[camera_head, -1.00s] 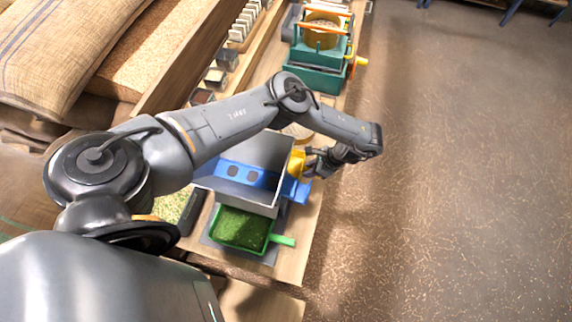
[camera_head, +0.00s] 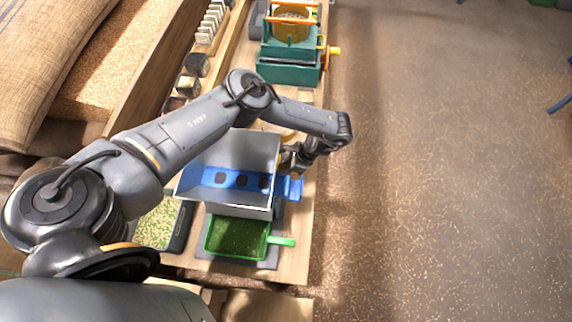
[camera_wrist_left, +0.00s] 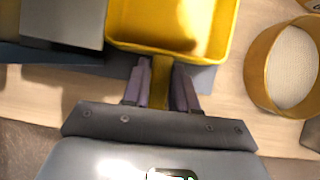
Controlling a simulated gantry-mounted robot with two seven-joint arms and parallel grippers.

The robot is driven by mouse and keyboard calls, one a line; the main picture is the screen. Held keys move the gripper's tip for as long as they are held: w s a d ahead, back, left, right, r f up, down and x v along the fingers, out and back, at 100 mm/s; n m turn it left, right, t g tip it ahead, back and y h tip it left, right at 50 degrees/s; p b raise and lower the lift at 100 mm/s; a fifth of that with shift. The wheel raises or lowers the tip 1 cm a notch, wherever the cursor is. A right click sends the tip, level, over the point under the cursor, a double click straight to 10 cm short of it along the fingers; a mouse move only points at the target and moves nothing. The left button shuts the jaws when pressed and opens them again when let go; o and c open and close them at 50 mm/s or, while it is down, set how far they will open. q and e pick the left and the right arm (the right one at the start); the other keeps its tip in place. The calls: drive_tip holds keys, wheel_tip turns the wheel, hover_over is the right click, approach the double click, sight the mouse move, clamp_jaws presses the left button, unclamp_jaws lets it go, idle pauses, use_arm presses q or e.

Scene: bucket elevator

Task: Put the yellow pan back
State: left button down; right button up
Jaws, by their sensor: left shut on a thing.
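The yellow pan (camera_wrist_left: 172,25) fills the top middle of the left wrist view and looks empty in the part that shows. Its handle (camera_wrist_left: 161,88) points back between the fingers of my left gripper (camera_wrist_left: 160,82), which is shut on it. In the head view my left gripper (camera_head: 291,160) is at the right side of the grey hopper box (camera_head: 222,150). The pan is almost wholly hidden there behind the box and gripper. I cannot tell from this how far it sits under the box. My right gripper is not in view.
A blue slide (camera_head: 290,188) with dark holes runs through the hopper box. A green pan (camera_head: 237,238) holding green matter sits in front. A round tan-rimmed container (camera_wrist_left: 264,68) stands right of the yellow pan. A teal machine (camera_head: 289,68) stands farther back.

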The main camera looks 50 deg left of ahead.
use_arm(q)
drive_tip(key=c, duration=0.9)
unclamp_jaws()
drive_tip(key=p+v, duration=0.2)
drive_tip(key=v, duration=0.8)
drive_tip(key=shift+w+r, duration=0.1)
drive_tip(key=shift+w, duration=0.05)
drive_tip(key=shift+v, duration=0.9)
drive_tip(key=shift+d+r+p, duration=0.1)
drive_tip(key=shift+p, duration=0.2)
